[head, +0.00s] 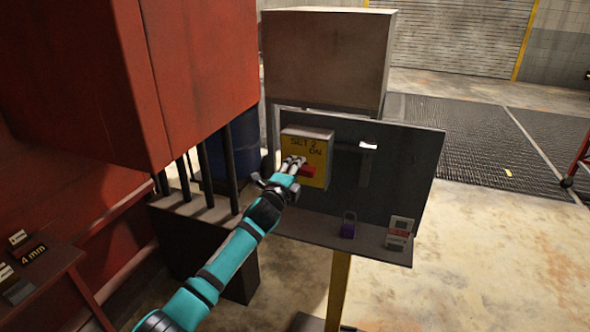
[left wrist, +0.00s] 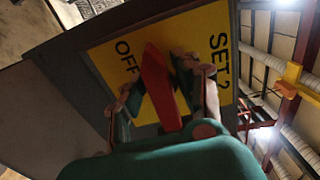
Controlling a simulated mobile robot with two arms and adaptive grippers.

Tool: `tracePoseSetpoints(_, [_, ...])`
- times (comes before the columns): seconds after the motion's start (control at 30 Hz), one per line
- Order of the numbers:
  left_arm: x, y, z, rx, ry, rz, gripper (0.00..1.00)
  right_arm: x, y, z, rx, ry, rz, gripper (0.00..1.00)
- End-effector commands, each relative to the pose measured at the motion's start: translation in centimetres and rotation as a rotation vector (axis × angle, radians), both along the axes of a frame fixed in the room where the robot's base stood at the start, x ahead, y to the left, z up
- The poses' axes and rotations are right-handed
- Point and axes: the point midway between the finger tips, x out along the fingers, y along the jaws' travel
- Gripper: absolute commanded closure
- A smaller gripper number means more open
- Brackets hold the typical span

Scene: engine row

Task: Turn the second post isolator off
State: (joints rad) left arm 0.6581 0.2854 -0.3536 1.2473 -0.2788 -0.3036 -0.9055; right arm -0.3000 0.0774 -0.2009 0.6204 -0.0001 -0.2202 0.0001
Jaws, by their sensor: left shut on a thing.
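The fingers hide part of the face. My right gripper is not in view.
A purple padlock (head: 348,225) and a small white-and-red item (head: 398,232) are on the panel's lower ledge (head: 325,232). A large red cabinet (head: 190,70) stands close on the left. A grey box (head: 325,55) is behind the panel's top. Open floor lies at right.

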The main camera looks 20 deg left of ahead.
Motion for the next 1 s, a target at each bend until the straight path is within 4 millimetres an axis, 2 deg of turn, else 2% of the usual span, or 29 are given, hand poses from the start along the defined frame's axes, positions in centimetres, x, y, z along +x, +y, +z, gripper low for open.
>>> tracePoseSetpoints(0.63, [-0.05,-0.05,-0.50,-0.054,0.010,0.000,1.00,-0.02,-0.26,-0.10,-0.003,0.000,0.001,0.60])
tracePoseSetpoints(0.67, [-0.05,-0.05,-0.51,-0.054,0.010,0.000,0.67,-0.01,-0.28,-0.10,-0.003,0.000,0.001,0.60])
tracePoseSetpoints(0.7, [-0.05,-0.05,-0.51,-0.054,0.010,0.000,0.62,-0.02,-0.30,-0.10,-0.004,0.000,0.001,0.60])
tracePoseSetpoints(0.77, [-0.05,-0.04,-0.49,-0.054,0.009,0.000,0.56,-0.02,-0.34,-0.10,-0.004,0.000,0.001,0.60])
tracePoseSetpoints(1.0, [-0.05,-0.03,-0.27,-0.053,0.006,0.000,0.56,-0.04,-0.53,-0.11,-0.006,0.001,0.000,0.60])
